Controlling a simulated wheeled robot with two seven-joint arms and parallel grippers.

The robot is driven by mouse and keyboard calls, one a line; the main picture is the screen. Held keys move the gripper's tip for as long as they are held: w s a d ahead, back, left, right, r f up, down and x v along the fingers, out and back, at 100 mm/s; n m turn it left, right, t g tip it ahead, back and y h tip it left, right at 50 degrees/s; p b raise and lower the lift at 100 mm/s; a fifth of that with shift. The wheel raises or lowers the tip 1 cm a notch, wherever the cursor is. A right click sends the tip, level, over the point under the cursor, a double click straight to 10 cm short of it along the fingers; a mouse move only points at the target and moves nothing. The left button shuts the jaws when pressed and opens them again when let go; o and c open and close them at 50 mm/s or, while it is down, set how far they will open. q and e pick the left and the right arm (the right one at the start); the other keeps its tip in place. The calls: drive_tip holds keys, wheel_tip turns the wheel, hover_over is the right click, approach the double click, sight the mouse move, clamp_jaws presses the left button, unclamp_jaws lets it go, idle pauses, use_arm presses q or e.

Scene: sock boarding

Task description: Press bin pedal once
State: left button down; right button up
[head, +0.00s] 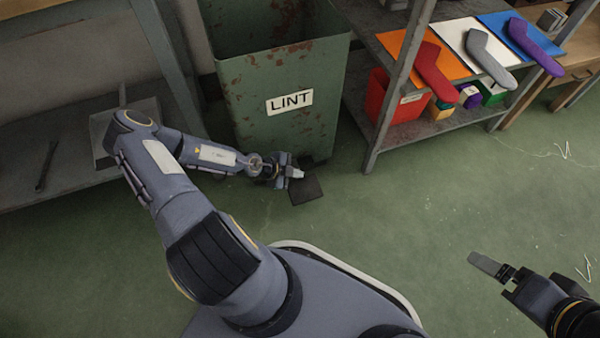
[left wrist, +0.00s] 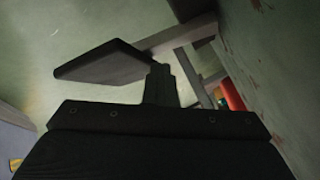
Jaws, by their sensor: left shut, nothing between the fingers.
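The green, rust-marked bin (head: 285,130) with a LINT label stands at the upper middle of the head view. Its dark, flat pedal (head: 307,190) sticks out low at the front, near the floor. My left gripper (head: 298,173) is shut and empty at the bin's foot, beside the pedal's back left edge in the picture. In the left wrist view the pedal (left wrist: 105,63) is a dark slab left of the shut fingers (left wrist: 160,72). I cannot tell whether they touch. My right gripper (head: 487,264) is over the floor at lower right; its jaw gap is not clear.
A metal shelf (head: 385,100) right of the bin holds red, grey and purple sock shapes (head: 490,60) on coloured sheets. A red bin (head: 395,97) and smaller boxes stand below. A grey bench (head: 60,150) is at left. The green floor (head: 430,190) in front is mostly clear.

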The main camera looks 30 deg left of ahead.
use_arm(q)
drive_tip(key=shift+s+d+r+p, duration=0.1)
drive_tip(key=shift+s+r+p, duration=0.1)
drive_tip(key=shift+r+p, duration=0.9)
drive_tip(key=shift+w+r, duration=0.1)
drive_tip(key=shift+r, duration=0.3)
wheel_tip(320, 180, up, 5)
drive_tip(key=p, duration=0.5)
hover_over(297, 179)
drive_tip(key=shift+w+a, duration=0.4)
